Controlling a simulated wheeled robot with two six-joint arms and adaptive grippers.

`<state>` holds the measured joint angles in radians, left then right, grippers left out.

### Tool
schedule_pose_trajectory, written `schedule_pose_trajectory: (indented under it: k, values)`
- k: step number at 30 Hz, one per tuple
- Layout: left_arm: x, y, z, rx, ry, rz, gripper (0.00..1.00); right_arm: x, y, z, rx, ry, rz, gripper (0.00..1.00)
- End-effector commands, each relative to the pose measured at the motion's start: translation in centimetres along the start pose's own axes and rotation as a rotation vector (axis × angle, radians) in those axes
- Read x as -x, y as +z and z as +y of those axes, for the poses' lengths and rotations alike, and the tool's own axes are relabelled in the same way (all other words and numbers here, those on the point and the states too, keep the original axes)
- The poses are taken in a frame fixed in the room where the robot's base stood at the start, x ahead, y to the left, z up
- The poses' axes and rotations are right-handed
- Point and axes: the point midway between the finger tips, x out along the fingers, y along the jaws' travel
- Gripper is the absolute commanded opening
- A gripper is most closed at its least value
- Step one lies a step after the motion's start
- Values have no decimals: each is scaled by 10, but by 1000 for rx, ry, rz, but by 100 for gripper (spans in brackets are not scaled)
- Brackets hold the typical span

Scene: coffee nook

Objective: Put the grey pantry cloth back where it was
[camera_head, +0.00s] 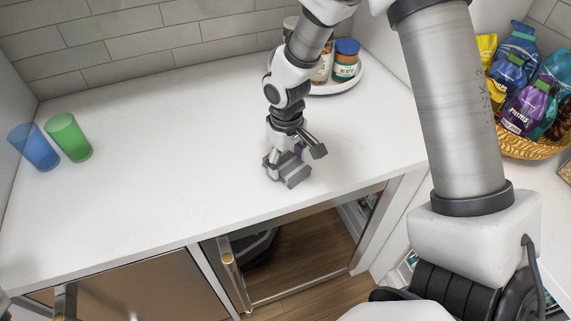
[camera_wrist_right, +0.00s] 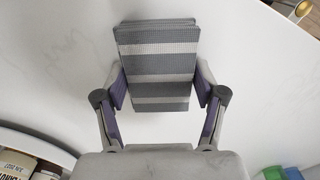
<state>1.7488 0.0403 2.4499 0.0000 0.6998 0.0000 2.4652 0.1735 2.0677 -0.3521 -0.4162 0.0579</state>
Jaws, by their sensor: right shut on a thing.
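The grey pantry cloth (camera_wrist_right: 155,65) is a folded block with lighter and darker grey stripes in the right wrist view. My right gripper (camera_wrist_right: 160,90) is shut on it, with a finger pressed on each side. In the head view the right gripper (camera_head: 287,165) points down over the white counter (camera_head: 180,150), near its front edge, with the cloth (camera_head: 292,174) at its tips. I cannot tell whether the cloth touches the counter or hangs just above it. My left gripper is not in view.
Blue (camera_head: 34,147) and green (camera_head: 69,137) cups stand at the counter's left. A round white tray (camera_head: 351,82) with jars (camera_head: 345,60) is at the back right. A snack basket (camera_head: 530,146) stands far right. Below the counter, a cabinet with a brass handle (camera_head: 231,270) shows its interior.

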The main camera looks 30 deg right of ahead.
Motion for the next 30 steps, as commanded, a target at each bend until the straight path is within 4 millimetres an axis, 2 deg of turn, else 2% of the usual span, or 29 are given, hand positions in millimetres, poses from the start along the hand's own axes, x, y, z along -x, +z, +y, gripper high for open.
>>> schedule_pose_trajectory:
  k: [7,8,9,10,19,23,26,30]
  values:
    - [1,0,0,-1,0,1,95,-2,0,0,-1,0,0,31]
    - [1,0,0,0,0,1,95,-1,0,0,-1,0,1,77]
    - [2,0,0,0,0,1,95,0,0,0,-1,0,1,91]
    - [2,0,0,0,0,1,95,0,0,0,-1,0,1,95]
    - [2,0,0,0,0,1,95,0,0,0,0,0,1,95]
    - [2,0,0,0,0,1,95,8,-1,0,0,1,3,95]
    - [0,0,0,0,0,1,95,27,-2,0,-2,1,7,95]
    - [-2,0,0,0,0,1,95,64,-2,0,-1,2,8,95]
